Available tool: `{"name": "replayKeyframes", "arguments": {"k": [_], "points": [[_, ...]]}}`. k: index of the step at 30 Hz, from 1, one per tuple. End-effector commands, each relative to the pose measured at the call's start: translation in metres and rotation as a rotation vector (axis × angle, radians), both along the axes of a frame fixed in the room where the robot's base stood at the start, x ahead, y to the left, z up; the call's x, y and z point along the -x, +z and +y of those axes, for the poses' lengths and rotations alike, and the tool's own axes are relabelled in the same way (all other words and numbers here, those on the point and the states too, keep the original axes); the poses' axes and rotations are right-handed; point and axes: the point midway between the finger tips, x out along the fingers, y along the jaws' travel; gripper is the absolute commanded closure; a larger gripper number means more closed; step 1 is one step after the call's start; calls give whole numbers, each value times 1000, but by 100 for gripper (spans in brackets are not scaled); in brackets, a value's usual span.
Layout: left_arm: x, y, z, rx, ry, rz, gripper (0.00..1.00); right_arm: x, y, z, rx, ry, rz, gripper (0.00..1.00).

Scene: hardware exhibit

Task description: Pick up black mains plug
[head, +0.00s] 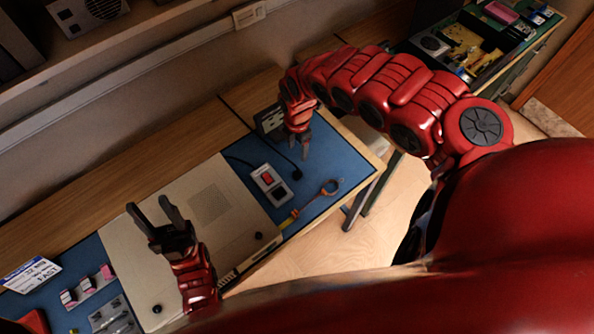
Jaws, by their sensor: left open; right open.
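A small black piece that looks like the mains plug (296,174) lies on the blue mat (345,160), with a thin dark cord running left from it. My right gripper (299,150) points down just above and behind the plug in the head view. Its fingers are apart with nothing seen between them, and I cannot tell the exact height gap. My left gripper (147,205) is open and empty over the large beige panel, left of the plug.
A dark box (269,121) stands behind my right gripper. The beige case (205,205) fills the middle. Small parts trays (90,287) are at left.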

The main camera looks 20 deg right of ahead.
Motion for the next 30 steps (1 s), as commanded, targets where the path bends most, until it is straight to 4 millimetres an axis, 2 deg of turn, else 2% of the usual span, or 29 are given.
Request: {"name": "replayKeyframes", "arguments": {"k": [7, 14, 16, 19, 27, 30], "points": [[0, 0, 0, 0, 0, 0, 50, -5, -17, 2, -7, -13, -17, 38], [0, 0, 0, 0, 0, 0, 50, -2, -64, 3, -5, -10, -9, 38], [0, -15, 0, 0, 0, 0, 50, -3, -87, 1, -3, -12, -12, 38], [0, -29, 0, 0, 0, 0, 50, -4, -105, 0, -1, -11, -14, 38], [0, -39, 0, 0, 0, 0, 50, -4, -117, 0, -1, -12, -15, 38], [0, -49, 0, 0, 0, 0, 50, -3, -127, 0, -2, -12, -15, 38]]}}
